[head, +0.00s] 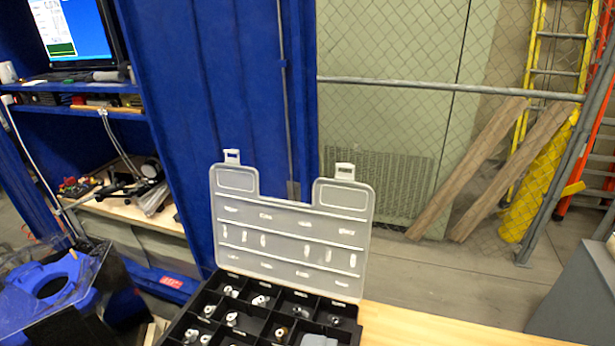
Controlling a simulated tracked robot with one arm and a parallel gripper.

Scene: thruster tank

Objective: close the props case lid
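The props case (263,318) is a black compartment box at the bottom centre, cut off by the lower edge of the picture. Its translucent lid (290,240) stands up, open, hinged along the far side of the case and leaning slightly back. Two white latches (345,171) stick up at the lid's top edge, on either side of a notch. Several small metal and white parts lie in the compartments. A grey shape at the bottom edge overlaps the case; I cannot tell what it is. My gripper is not recognisable in view.
The case rests on a wooden table (430,328), with bare surface to its right. A blue cabinet wall (225,90) stands behind. A tank with a blue ring (50,285) is at lower left. A grey box (580,295) is at right. A chain-link fence (400,60) closes the back.

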